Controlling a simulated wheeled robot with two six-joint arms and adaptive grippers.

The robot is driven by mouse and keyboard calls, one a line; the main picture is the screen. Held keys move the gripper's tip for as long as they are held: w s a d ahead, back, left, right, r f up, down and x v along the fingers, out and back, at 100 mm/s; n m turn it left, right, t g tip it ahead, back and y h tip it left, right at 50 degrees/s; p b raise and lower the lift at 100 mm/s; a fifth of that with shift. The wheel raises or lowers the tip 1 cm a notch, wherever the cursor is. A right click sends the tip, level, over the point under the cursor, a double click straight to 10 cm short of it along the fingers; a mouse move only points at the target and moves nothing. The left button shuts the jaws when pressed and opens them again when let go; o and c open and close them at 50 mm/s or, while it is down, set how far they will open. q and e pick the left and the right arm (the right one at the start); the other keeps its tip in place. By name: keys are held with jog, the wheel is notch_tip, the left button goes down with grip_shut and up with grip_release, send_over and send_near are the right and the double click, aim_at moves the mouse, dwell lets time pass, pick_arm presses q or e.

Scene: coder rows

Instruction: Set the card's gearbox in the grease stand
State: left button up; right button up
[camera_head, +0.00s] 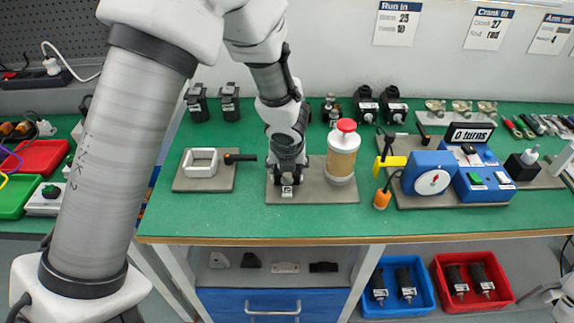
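My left gripper (288,182) points down over the left part of a grey plate (315,192), with the arm coming in from the upper left. A jar of tan grease (342,158) with a red knob stands on the right of this plate, which looks like the grease stand. A small light block (287,194) shows just below the fingers. The fingers are dark and small, so I cannot tell whether they hold a gearbox. Black gearbox-like units stand at the back in a left pair (229,102) and a right pair (393,106). My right gripper is not in view.
A white square frame (200,163) and a dark-tipped tool lie on a grey plate at left. A blue device with a dial (430,178) and a counter (470,134) stand at right. Wall cards (397,24) hang above. Red (474,304) and blue (379,308) bins sit below.

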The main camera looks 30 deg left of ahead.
pick_arm(q)
jog(key=shift+f, duration=0.1)
dwell(0.3)
jog(key=o, duration=1.3)
jog(key=v, duration=1.2)
jog(key=shift+d, duration=0.1)
